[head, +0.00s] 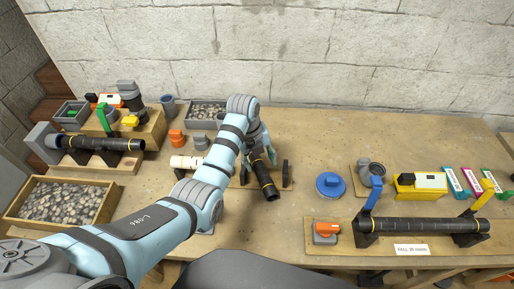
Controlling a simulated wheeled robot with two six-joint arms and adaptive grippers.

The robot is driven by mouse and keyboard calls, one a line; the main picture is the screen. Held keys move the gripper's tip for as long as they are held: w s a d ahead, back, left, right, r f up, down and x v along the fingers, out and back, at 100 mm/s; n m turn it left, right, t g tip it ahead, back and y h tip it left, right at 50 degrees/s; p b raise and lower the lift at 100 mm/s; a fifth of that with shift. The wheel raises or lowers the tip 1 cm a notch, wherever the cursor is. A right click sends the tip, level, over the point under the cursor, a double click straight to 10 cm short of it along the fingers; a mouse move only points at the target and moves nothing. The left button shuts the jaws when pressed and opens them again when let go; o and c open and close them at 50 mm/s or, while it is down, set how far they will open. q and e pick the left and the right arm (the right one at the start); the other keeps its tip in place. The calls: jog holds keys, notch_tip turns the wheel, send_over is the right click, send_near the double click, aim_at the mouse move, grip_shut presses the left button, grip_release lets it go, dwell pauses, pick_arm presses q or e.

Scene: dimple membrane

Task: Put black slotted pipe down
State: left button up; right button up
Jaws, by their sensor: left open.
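A short black pipe (266,182) with a yellow band lies at the middle of the table, its near end pointing toward me. It lies between the dark uprights of a small wooden stand (240,183); I cannot tell whether it rests on them. My left gripper (262,155) is open at the pipe's far end, partly hidden behind my wrist. Slots in the pipe are too small to make out. Other black pipes lie in a holder at the right (430,225) and on a stand at the left (100,143). My right gripper is not in view.
A gravel tray (62,180) stands at the front left and a grey gravel bin (208,108) at the back. A blue lid (331,185), a yellow box (420,184) and a small orange-topped block (326,231) are at the right. The table behind the lid is clear.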

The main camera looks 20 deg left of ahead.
pick_arm(q)
notch_tip(320, 180, up, 8)
jog(key=s+a+p, duration=0.1)
dwell(0.4)
